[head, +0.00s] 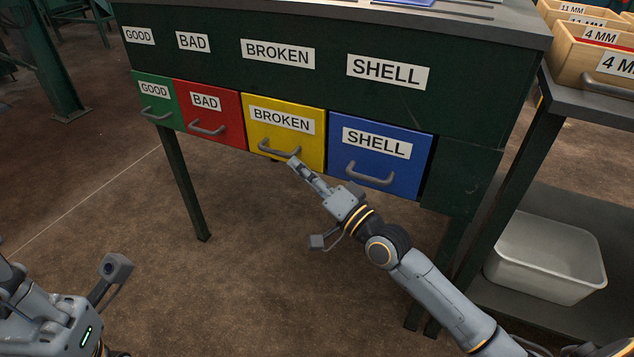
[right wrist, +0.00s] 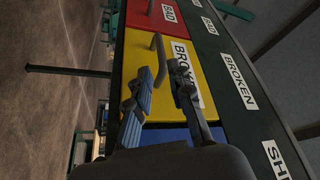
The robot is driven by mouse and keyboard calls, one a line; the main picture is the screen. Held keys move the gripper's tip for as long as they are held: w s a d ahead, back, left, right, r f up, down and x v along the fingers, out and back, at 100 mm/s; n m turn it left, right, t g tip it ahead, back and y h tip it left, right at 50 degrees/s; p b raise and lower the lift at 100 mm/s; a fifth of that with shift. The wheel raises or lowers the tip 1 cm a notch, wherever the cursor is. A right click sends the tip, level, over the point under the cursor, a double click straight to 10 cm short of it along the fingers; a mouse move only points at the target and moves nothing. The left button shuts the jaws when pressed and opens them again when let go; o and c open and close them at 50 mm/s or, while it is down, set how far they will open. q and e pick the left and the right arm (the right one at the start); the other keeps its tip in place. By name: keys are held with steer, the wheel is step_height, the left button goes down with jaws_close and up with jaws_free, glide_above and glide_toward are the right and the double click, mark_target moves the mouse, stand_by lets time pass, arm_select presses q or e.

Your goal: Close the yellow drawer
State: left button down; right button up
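The yellow drawer (head: 285,123), labelled BROKEN, sits between the red and blue drawers under the dark green bench. Its front looks about level with its neighbours; I cannot tell whether a small gap is left. Its grey handle (head: 279,150) is low on the front. My right gripper (head: 296,165) is at the handle's right end. In the right wrist view its fingers (right wrist: 160,72) are apart, with the handle (right wrist: 159,50) close to their tips and the yellow front (right wrist: 185,35) behind. My left gripper (head: 14,280) is at the lower left edge, far from the drawer, its fingertips unclear.
The green drawer (head: 151,89), red drawer (head: 205,100) and blue drawer (head: 378,150) flank it. The floor before the drawers is clear.

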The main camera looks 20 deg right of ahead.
steer(key=v, duration=0.5)
stand_by(0.3)
